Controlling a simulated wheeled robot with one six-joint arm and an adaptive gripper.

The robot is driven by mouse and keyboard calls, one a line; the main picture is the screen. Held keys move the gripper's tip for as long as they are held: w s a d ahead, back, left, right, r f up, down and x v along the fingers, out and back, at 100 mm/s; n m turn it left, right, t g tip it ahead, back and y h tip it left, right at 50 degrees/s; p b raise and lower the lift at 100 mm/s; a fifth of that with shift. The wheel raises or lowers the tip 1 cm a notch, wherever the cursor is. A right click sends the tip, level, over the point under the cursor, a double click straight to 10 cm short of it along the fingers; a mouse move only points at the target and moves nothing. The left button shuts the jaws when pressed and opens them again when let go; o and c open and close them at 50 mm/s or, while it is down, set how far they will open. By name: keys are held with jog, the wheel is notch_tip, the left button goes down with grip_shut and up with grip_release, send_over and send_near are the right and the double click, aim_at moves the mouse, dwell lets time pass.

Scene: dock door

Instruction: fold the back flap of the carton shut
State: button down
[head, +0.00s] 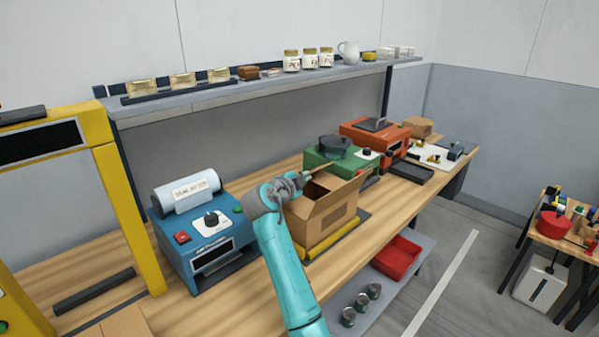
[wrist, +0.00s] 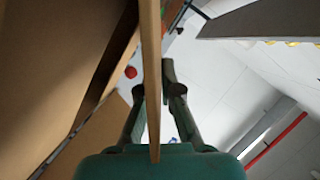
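The carton (head: 321,222) is an open brown box on the bench, with its dark inside partly showing. A flap (head: 346,193) rises at its right side. In the head view my gripper (head: 304,177) is at the carton's back left, beside a thin raised flap edge. In the wrist view a cardboard flap (wrist: 151,45) is seen edge-on, running down the middle across my gripper (wrist: 153,85). One finger shows on each side of it, a little apart. I cannot tell whether both fingers touch the flap. Brown carton panels fill the left of the wrist view.
A blue machine (head: 212,238) stands left of the carton. A green machine (head: 336,157) with a dark round top stands close behind it, and an orange machine (head: 378,138) further right. A shelf (head: 250,91) with jars runs above. A red tray (head: 398,257) and cans sit below.

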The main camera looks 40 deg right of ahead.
jog(key=shift+s+f+m, duration=0.2)
jog(key=shift+s+f, duration=0.05)
jog(key=shift+f, duration=0.2)
jog(key=shift+s+f+m, duration=0.2)
jog(key=shift+f, duration=0.4)
jog(key=c, duration=1.4)
grip_release()
notch_tip(320, 180, up, 10)
jog(key=shift+r, duration=0.1)
jog(key=shift+d, duration=0.1)
